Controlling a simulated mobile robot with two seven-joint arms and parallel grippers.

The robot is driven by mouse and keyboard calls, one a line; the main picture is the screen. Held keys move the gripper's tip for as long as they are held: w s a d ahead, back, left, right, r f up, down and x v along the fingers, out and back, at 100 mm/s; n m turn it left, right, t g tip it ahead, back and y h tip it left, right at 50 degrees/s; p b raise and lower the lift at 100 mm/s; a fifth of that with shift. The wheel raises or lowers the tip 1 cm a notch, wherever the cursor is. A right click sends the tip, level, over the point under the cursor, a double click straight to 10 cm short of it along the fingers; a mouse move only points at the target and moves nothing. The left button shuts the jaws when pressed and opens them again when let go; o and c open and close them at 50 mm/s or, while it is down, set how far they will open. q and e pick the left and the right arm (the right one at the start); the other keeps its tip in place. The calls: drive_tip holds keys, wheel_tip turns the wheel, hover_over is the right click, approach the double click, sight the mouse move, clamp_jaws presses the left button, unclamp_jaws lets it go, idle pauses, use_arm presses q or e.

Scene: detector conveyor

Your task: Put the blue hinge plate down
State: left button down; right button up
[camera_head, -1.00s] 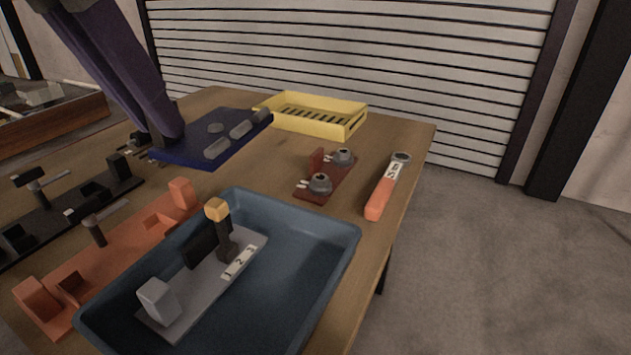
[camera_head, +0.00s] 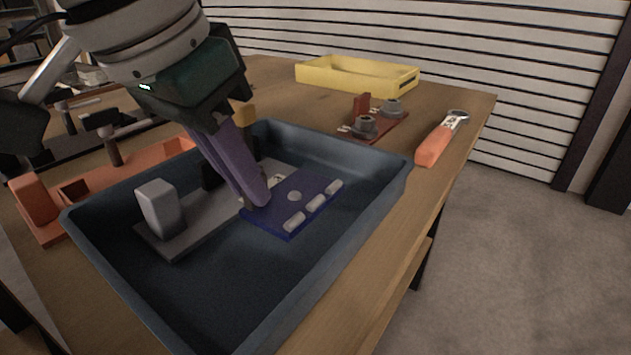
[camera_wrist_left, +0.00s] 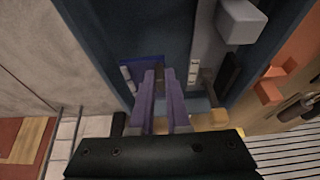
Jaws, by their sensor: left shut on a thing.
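The blue hinge plate (camera_head: 292,207) is a flat dark blue plate with grey knuckles along one edge and a round grey spot. My left gripper (camera_head: 257,200) is shut on its near-left edge and holds it over the blue-grey tray (camera_head: 387,205), beside the grey fixture. I cannot tell whether the plate touches the tray floor. In the left wrist view the plate (camera_wrist_left: 137,68) lies past the purple fingers (camera_wrist_left: 160,85), partly hidden by them. My right gripper is not in view.
The grey fixture (camera_head: 200,236) with an upright block lies in the tray. An orange fixture (camera_head: 126,174) stands left of the tray. A yellow basket (camera_head: 357,78), a red-brown plate with bolts (camera_head: 385,122) and an orange-handled wrench (camera_head: 440,140) are behind and right. The tray's front floor is clear.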

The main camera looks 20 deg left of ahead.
sight(245, 213)
use_arm(q)
wheel_tip(245, 213, down, 4)
drive_tip(key=b, duration=0.2)
drive_tip(key=shift+f+b, duration=0.25)
drive_tip(key=shift+b, duration=0.15)
drive_tip(key=shift+f, duration=0.1)
drive_tip(key=c, duration=0.9)
unclamp_jaws()
